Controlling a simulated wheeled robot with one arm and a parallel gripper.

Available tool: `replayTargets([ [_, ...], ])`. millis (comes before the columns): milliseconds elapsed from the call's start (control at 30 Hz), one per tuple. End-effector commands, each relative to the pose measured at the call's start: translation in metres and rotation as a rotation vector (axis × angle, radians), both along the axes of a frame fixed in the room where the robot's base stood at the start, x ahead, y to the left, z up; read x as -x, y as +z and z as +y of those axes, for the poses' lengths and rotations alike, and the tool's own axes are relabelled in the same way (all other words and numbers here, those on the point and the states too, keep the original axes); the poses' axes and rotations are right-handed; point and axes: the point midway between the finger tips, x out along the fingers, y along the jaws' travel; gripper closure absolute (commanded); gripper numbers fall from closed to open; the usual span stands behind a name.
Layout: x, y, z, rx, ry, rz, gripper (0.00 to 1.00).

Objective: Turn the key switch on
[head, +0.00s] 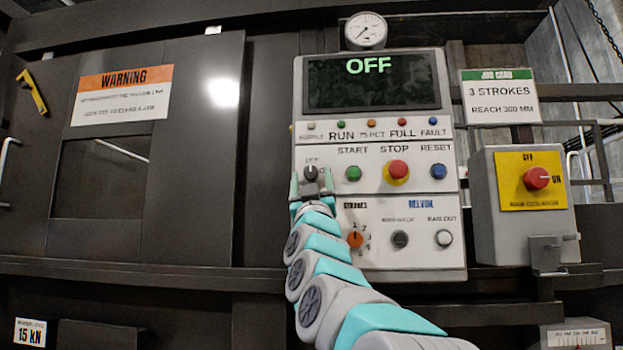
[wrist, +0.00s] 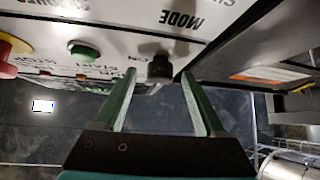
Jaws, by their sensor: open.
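The key switch is a dark knob (head: 311,173) on the left of the control panel (head: 448,180), under a small label reading OFF. In the wrist view the knob (wrist: 160,67) stands out from the panel below the word MODE. My gripper (head: 311,184) is open in front of it, with one finger to each side. In the wrist view the gripper (wrist: 159,76) has its fingertips around the level of the knob, with visible gaps on both sides. The panel's display (head: 373,83) reads OFF in green.
Right of the knob are a green START button (head: 353,173), a red STOP button (head: 397,171) and a blue RESET button (head: 438,171). An orange selector (head: 355,240) sits below. A red rotary isolator (head: 536,178) is on a box at right.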

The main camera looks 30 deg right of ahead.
Motion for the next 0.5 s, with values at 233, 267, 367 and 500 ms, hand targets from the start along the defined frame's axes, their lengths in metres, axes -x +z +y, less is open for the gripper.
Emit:
replayTargets([
  [233,0.0004,-0.0002,0.0001,0.000,0.000,0.000,0.43],
  [267,0.0004,-0.0002,0.0001,0.000,0.000,0.000,0.46],
  [367,0.0004,-0.0002,0.0001,0.000,0.000,0.000,0.58],
  [500,0.0004,-0.0003,0.0001,0.000,0.000,0.000,0.73],
])
